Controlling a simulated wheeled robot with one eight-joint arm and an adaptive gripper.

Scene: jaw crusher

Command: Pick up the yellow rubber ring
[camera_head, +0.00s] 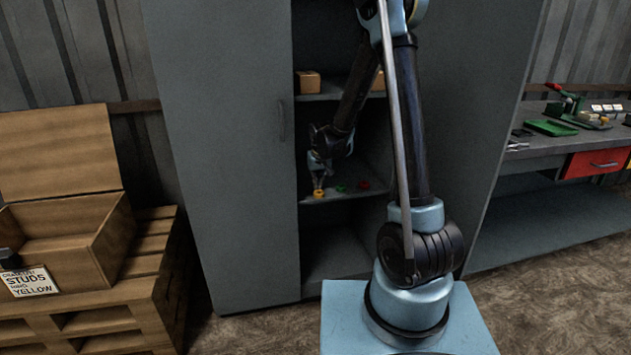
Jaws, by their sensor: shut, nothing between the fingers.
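The yellow rubber ring (319,193) lies near the front edge of a cabinet shelf (330,197), at its left end. My gripper (318,184) points down just above the ring, inside the cabinet opening. The fingers look closed with nothing visible held between them. The gripper is small in this view, and I cannot tell whether the fingertips touch the ring. A green ring (340,188) and a red ring (364,185) lie to the right of the yellow one on the same shelf.
The grey cabinet's left door (225,150) is beside my gripper. An upper shelf (325,96) holds small boxes (308,82). An open wooden crate (60,240) with a sign (28,281) stands on pallets at left. A workbench (560,150) with tools and a red drawer is at right.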

